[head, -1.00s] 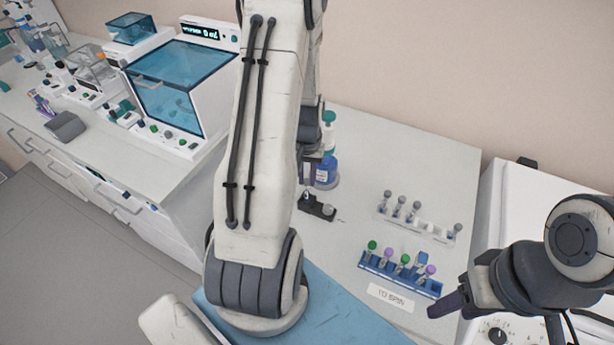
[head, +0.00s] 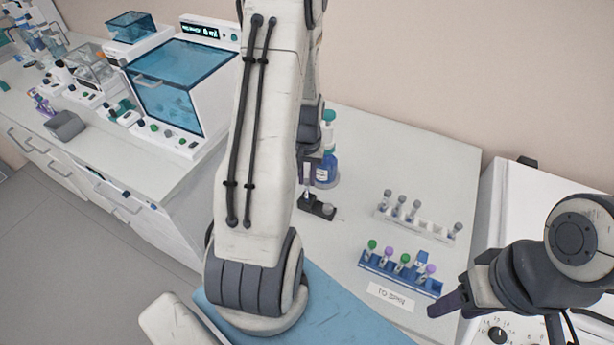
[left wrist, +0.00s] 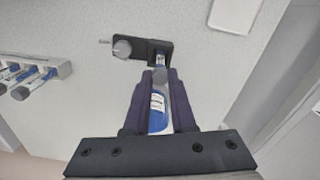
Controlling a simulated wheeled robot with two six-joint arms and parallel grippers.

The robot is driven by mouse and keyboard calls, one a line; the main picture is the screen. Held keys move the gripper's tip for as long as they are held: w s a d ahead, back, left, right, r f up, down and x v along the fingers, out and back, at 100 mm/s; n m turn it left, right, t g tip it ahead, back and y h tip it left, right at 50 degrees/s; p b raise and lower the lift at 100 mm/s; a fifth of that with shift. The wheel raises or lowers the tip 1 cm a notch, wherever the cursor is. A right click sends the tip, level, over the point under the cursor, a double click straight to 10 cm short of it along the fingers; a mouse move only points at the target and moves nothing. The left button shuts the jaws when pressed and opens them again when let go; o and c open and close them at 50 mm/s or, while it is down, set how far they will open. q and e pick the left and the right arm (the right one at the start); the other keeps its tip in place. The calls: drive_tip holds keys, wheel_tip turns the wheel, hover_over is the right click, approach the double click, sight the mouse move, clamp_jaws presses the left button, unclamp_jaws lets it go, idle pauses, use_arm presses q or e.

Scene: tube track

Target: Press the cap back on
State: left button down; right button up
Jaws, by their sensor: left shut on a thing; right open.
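My left gripper (head: 306,190) is low over a small black holder (head: 316,204), partly hidden by my arm. Whether the tube carries a cap is too small to tell. A round grey piece (left wrist: 122,48), possibly the cap, sits at the holder's other end; it also shows in the head view (head: 327,209). My right gripper (head: 447,306) is open and empty, right of the blue rack.
A blue rack (head: 400,279) holds several tubes with green and purple caps, behind a "TO SPIN" label (head: 391,297). A white rack (head: 425,229) holds grey-capped tubes. A blue-labelled bottle (head: 326,168) stands close behind the left gripper. Bare tabletop lies around the holder.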

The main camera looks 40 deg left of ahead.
use_arm(q)
drive_tip(key=shift+f, duration=0.2)
drive_tip(key=c, duration=0.7)
unclamp_jaws()
wheel_tip(320, 180, up, 11)
drive_tip(key=shift+f+b, duration=0.2)
drive_tip(key=shift+b, duration=0.95)
drive_tip(key=shift+d, duration=0.1)
